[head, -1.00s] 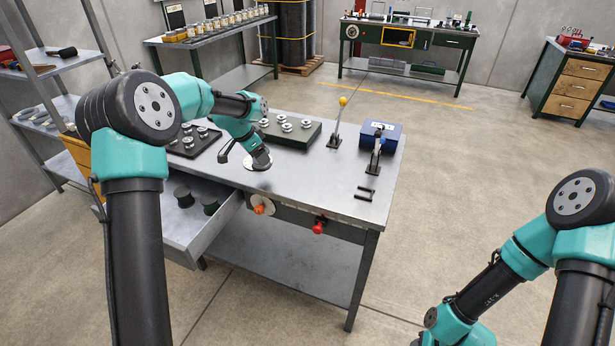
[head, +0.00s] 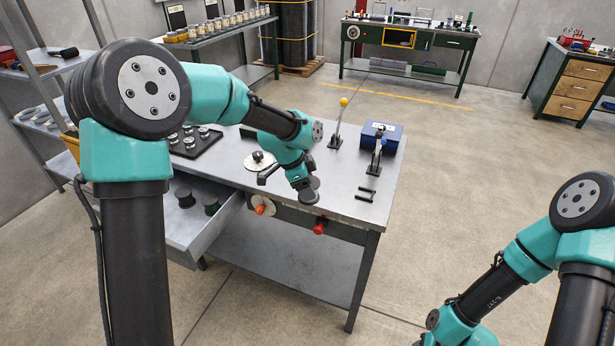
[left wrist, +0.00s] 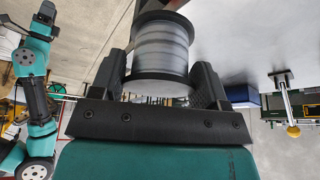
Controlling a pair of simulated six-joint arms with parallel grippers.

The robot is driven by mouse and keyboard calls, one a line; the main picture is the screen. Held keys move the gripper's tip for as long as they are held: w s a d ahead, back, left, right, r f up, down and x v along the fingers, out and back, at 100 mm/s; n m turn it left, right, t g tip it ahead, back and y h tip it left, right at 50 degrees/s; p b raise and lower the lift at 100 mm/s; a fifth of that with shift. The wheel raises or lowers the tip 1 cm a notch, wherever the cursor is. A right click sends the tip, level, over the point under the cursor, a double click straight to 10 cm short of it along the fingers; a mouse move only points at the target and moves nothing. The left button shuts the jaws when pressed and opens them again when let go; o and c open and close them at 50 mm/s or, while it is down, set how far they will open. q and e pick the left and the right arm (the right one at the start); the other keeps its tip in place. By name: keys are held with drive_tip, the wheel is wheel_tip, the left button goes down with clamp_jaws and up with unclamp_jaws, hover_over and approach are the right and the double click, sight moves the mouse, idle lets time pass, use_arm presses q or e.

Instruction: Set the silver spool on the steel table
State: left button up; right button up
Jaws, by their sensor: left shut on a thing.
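My left gripper (head: 308,192) is over the front edge of the steel table (head: 338,182), near its middle. In the left wrist view its two black fingers are shut on a silver spool (left wrist: 162,48), which has silver winding between dark flanges. The spool sits upright in that picture, between the fingers. In the head view the spool is hard to make out at the dark end of the arm. My right arm shows at the lower right, but its gripper is out of view.
A white disc (head: 259,164) with a dark hub lies on the table left of the gripper. A black tray (head: 190,143) holds several small spools. A yellow-knobbed lever (head: 339,125), a clamp (head: 376,150) and a blue box (head: 381,136) stand at the right. An open drawer (head: 200,238) holds dark spools.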

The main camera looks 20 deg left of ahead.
use_arm(q)
drive_tip(key=w+a, duration=0.1)
drive_tip(key=w, duration=0.4)
drive_tip(key=w+a+f, duration=0.1)
drive_tip(key=w+a, duration=0.1)
drive_tip(key=w, duration=0.3)
drive_tip(key=w+a, duration=0.1)
drive_tip(key=w, duration=0.3)
drive_tip(key=shift+w+a+f, duration=0.15)
drive_tip(key=shift+w+a, duration=0.05)
drive_tip(key=shift+w, duration=0.2)
drive_tip(key=shift+w, duration=0.1)
drive_tip(key=shift+w+a+f, duration=0.1)
drive_tip(key=shift+w+f, duration=0.05)
drive_tip(key=shift+w, duration=0.1)
drive_tip(key=shift+f, duration=1.65)
drive_tip(key=shift+f, duration=0.15)
drive_tip(key=o, duration=1.2)
drive_tip(key=shift+s, duration=0.1)
